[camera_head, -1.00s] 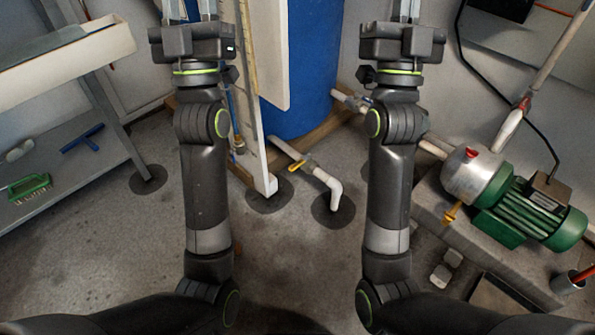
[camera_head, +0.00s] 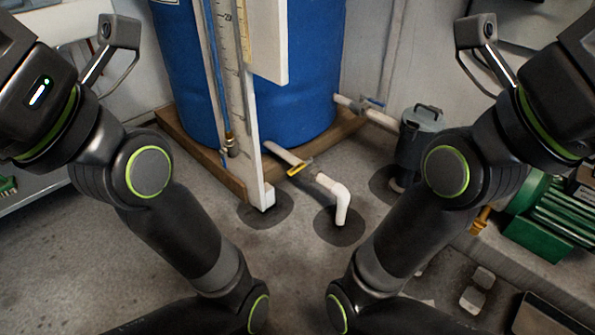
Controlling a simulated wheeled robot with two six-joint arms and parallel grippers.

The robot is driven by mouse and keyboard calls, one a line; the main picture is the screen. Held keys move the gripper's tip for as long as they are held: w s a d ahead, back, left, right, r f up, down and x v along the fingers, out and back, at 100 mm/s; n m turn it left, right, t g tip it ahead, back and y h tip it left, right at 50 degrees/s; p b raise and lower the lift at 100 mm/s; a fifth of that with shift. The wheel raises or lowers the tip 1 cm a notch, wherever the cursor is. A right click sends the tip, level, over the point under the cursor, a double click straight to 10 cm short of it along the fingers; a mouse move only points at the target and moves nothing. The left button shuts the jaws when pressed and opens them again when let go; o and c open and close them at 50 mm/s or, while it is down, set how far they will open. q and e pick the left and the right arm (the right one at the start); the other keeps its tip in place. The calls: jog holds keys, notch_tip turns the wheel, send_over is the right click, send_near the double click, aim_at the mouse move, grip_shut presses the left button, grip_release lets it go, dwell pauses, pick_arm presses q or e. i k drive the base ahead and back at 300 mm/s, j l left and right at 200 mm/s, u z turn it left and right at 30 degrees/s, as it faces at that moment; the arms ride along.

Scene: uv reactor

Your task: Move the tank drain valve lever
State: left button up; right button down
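A yellow lever (camera_head: 300,168) sits on a white drain pipe (camera_head: 284,152) that comes out low from the blue tank (camera_head: 312,75). The pipe ends in a white elbow (camera_head: 340,196) pointing down over a dark round floor patch. The lever is in plain view between my two arms, and neither arm touches it. My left wrist is at the upper left edge and my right wrist at the upper right edge. The fingers of both grippers are outside the picture.
A second valve with a blue handle (camera_head: 373,101) is on a pipe right of the tank. A wooden base (camera_head: 213,170) and a white upright board (camera_head: 250,150) stand left of the lever. A grey canister (camera_head: 414,140) and green motor (camera_head: 545,225) are at right. Floor before the lever is clear.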

aim_at(299, 166)
jog(key=i+l+z, duration=0.2)
jog(key=z, duration=0.2)
jog(key=i+z, duration=0.35)
jog(key=i+l, duration=0.05)
jog(key=i, duration=0.05)
